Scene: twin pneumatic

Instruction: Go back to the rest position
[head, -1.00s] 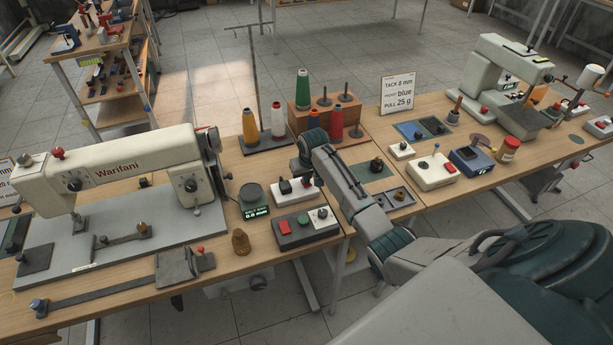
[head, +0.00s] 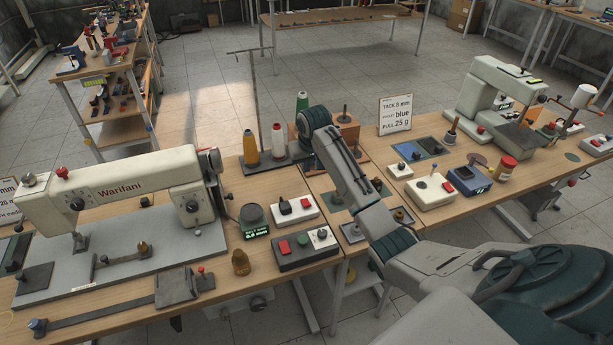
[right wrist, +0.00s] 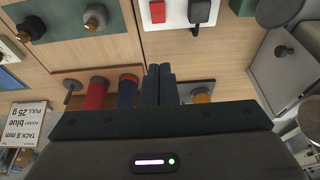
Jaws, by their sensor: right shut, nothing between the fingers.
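My right arm comes in from the lower right of the head view and reaches over the tables, its wrist (head: 313,120) raised in front of the thread stand. Its fingers are hidden behind the wrist there. In the right wrist view my right gripper (right wrist: 160,85) shows its two dark fingers together, with nothing between them. It hangs above the table by the thread spools. My left gripper is in neither view now.
A sewing machine (head: 120,185) stands at left. Thread cones, including a yellow one (head: 250,144), stand close to my right wrist. A control box (head: 305,248), white button boxes and a sign (head: 395,115) share the tables. A second machine (head: 490,100) stands at back right.

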